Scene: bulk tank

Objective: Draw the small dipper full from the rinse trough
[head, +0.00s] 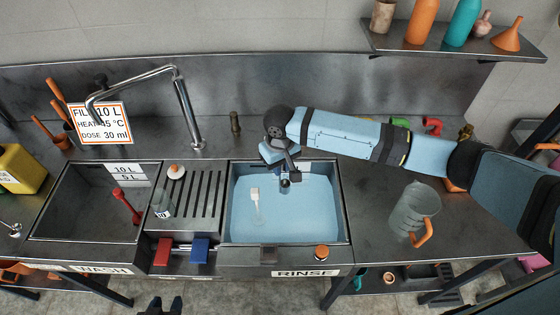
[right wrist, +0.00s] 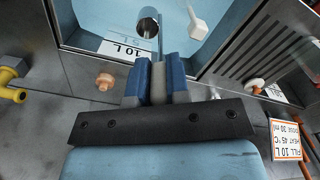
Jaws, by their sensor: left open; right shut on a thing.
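The rinse trough (head: 347,215) is the right-hand basin in the head view, holding light blue water. My right gripper (head: 287,167) is over its back edge, shut on the thin handle of the small dipper (head: 285,183). In the right wrist view the blue-and-grey fingers (right wrist: 157,80) close on the handle, and the metal dipper cup (right wrist: 147,22) shows beyond them, over the water. I cannot tell whether the cup touches the water or holds any. My left gripper (head: 166,304) shows only as two dark, separated tips at the bottom edge, open and empty.
The wash basin (head: 45,205) with a red tool is left, beyond a slotted drainboard (head: 200,195). A curved tap (head: 185,105) stands behind. A clear jug (head: 408,215) with an orange handle stands right of the trough.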

